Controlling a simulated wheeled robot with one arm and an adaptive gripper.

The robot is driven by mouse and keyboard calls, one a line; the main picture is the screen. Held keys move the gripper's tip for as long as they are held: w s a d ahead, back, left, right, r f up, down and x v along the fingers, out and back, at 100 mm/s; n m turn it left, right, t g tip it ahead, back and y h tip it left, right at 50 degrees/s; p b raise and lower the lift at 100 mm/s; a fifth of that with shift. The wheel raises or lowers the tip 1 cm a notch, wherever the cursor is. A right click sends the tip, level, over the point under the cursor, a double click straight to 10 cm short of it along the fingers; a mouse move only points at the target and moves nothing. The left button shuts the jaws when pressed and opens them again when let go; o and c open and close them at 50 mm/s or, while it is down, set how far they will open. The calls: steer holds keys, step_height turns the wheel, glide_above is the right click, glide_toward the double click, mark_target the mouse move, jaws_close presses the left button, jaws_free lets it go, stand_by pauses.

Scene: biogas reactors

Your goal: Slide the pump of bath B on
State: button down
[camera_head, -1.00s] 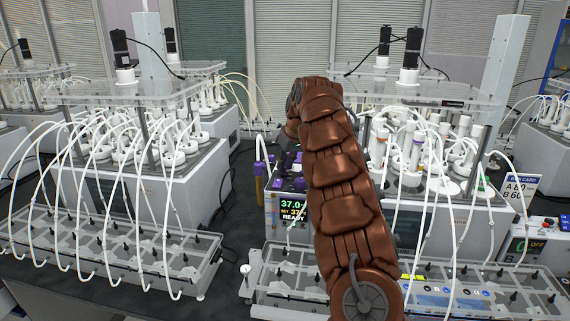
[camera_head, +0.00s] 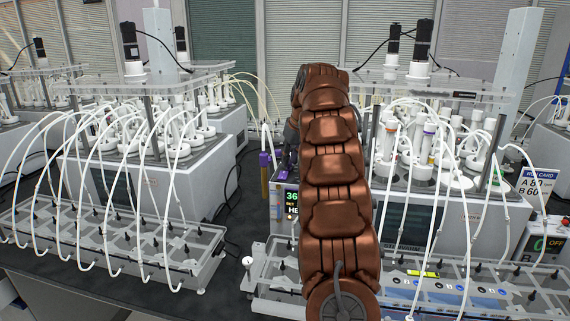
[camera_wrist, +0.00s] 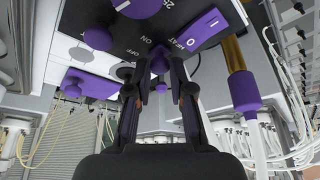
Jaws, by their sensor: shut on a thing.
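In the wrist view a dark control panel (camera_wrist: 130,22) fills the top, with ON and OFF marks beside a small purple slider knob (camera_wrist: 160,60). My gripper (camera_wrist: 161,84) reaches up to the panel, its two dark fingers shut on this knob. I cannot tell from the view which end the slider stands at. In the head view my brown arm hides most of the bath's front; part of its lit display (camera_head: 291,205) shows, starting with "36".
A purple HEAT rocker switch (camera_wrist: 202,30) and a purple-capped tube (camera_wrist: 245,90) are close on the right of the wrist view. Another purple knob (camera_wrist: 98,38) is on the left. Tubed reactor racks (camera_head: 120,240) and a run card (camera_head: 538,185) flank my arm.

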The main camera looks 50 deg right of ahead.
steer(key=shift+a+r, duration=0.1)
steer(key=c, duration=1.2)
jaws_free()
steer(key=shift+s+a, duration=0.1)
steer(key=shift+c, duration=0.2)
steer(key=shift+o, duration=1.1)
